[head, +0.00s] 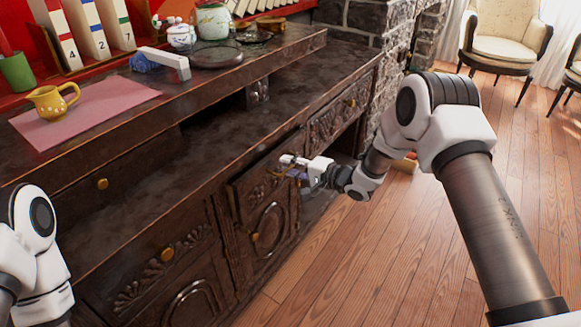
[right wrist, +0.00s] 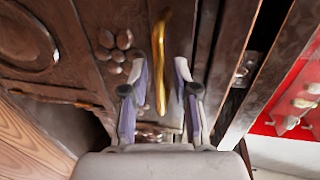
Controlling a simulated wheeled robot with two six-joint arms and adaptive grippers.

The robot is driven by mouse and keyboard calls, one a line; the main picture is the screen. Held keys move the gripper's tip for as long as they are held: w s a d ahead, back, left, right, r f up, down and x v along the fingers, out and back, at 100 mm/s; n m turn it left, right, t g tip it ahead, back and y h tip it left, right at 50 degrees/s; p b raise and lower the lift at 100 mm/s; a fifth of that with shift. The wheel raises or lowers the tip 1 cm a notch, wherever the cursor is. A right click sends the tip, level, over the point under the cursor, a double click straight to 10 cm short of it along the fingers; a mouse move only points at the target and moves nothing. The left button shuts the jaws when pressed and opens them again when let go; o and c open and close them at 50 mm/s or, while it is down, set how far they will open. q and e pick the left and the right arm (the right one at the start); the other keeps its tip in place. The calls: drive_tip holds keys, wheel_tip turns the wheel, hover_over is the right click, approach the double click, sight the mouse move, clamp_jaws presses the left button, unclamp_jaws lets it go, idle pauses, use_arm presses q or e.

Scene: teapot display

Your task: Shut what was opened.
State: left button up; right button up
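A dark carved sideboard (head: 200,130) fills the middle of the head view. My right gripper (head: 282,168) is at the drawer front above a carved door (head: 272,225). In the right wrist view, a curved brass handle (right wrist: 162,50) stands between the two spread fingers. The fingers are on either side of it, with gaps showing, so the gripper is open and not clamped on it. A dark slot (right wrist: 262,85) shows beside this front. How far the drawer stands out is hard to tell. My left gripper is out of view; only its arm shows at lower left.
A dark recess (head: 318,203) shows right of the carved door, below another drawer (head: 335,125). The wooden floor (head: 370,260) is mostly clear.

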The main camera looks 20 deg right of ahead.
sight(278, 161)
clamp_jaws()
drive_tip(key=x, duration=0.2)
drive_tip(key=r+x, duration=0.1)
drive_tip(key=x, duration=0.1)
drive_tip(key=shift+w+a+f, duration=0.1)
drive_tip(key=shift+a, duration=0.05)
drive_tip(key=shift+o, duration=0.5)
unclamp_jaws()
drive_tip(key=o, duration=0.3)
drive_tip(key=shift+w+a, duration=0.1)
drive_tip(key=shift+w, duration=0.05)
drive_tip(key=v, duration=1.2)
